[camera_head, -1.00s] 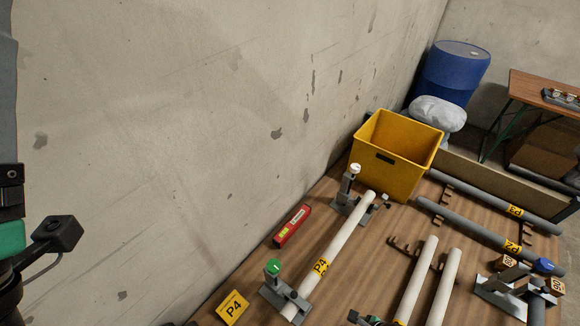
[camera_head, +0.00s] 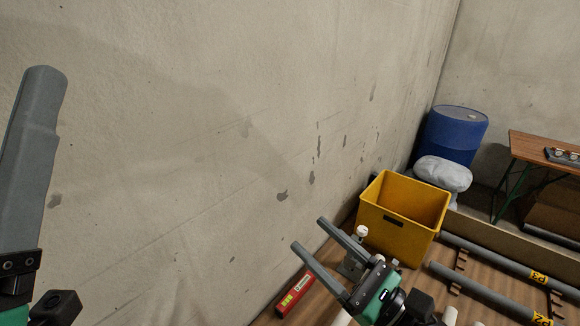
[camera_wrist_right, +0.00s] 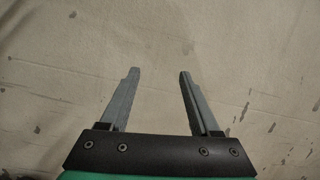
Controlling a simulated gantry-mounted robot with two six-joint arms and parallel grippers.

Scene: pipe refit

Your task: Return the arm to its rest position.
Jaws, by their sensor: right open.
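My right gripper (camera_head: 310,234) is at the lower middle of the head view, with its two fingers apart and nothing between them. The right wrist view also shows the open, empty right gripper (camera_wrist_right: 159,72) against bare wall. Part of my left gripper (camera_head: 35,150) stands at the left edge of the head view. Only one finger shows clearly, so its opening cannot be judged. The right gripper and wrist hide much of the pipe area behind them.
A yellow bin (camera_head: 395,235) stands behind the right gripper. Grey pipes (camera_head: 490,294) lie at the lower right. A blue drum (camera_head: 452,137), a grey sack (camera_head: 443,174) and a side table (camera_head: 545,150) are farther back. The concrete wall (camera_head: 200,130) fills the left.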

